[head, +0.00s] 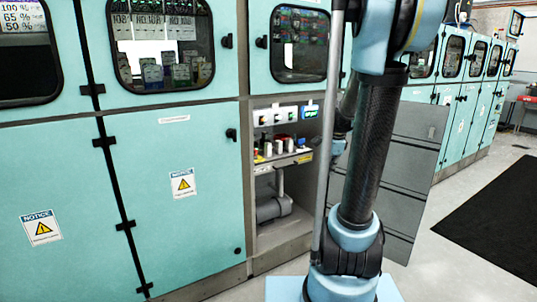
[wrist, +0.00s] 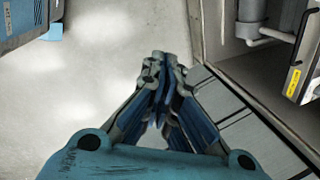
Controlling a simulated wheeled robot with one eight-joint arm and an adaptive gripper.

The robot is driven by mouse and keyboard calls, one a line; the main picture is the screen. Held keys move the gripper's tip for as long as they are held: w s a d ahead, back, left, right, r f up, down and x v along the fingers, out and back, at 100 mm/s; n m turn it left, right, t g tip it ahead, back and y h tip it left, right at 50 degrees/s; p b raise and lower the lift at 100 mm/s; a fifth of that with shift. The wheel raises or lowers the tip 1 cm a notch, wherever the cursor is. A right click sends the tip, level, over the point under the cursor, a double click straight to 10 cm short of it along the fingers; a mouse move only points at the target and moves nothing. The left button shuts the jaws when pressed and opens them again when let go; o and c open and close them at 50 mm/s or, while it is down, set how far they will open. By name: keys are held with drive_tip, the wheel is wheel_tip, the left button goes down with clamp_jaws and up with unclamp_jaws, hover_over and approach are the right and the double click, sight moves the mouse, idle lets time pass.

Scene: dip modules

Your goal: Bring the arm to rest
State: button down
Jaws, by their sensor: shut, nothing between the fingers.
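My gripper (wrist: 163,92) shows in the wrist view with its fingers brought together and nothing between them. It points down over the pale floor, close to the dark edge of the open cabinet bay. In the head view my arm stands up through the right middle of the picture; my gripper cannot be made out there.
Teal cabinets (head: 180,210) with windows line the left and back. An open bay (head: 283,235) holds small modules on a shelf (head: 285,161) and a grey pipe. A grey panel (head: 405,165) stands behind my arm. A black mat (head: 495,220) lies on open floor at right.

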drive_tip(key=s+a+f+n, duration=0.2)
drive_tip(key=s+n, duration=0.6)
drive_tip(key=s, duration=0.4)
drive_tip(key=s+a+f+n, duration=0.2)
drive_tip(key=s+f+n, duration=0.2)
drive_tip(key=s+n, duration=0.5)
drive_tip(key=shift+s+a+h, duration=0.3)
drive_tip(key=shift+s+h, duration=0.1)
drive_tip(key=shift+s, duration=1.5)
drive_tip(key=shift+f, duration=0.1)
